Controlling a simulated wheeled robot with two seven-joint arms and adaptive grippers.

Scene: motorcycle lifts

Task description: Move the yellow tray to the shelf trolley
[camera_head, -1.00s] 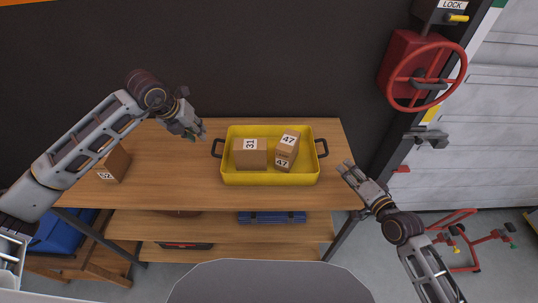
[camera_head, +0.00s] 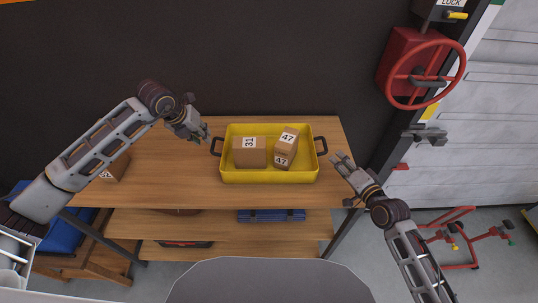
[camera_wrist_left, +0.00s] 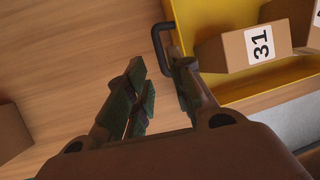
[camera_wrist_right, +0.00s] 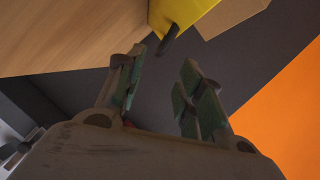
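The yellow tray (camera_head: 268,177) sits on the wooden workbench top, with a dark handle at each end. It holds a box marked 31 (camera_head: 249,158) and a box marked 47 (camera_head: 286,147). My left gripper (camera_head: 207,134) is open just left of the left handle (camera_head: 216,147). In the left wrist view the left handle (camera_wrist_left: 158,50) appears just beyond the open fingers (camera_wrist_left: 160,85). My right gripper (camera_head: 341,160) is open, to the right of the right handle (camera_head: 321,146) and apart from it. The right wrist view shows that handle (camera_wrist_right: 168,38) beyond the open fingers. No shelf trolley is clearly identifiable.
The workbench (camera_head: 180,190) has lower shelves with a blue case (camera_head: 271,215). Another cardboard box (camera_head: 115,168) stands at the bench's left, partly behind my left arm. A red handwheel (camera_head: 427,75) is at the right wall. A red wheeled frame (camera_head: 460,240) stands on the floor at right.

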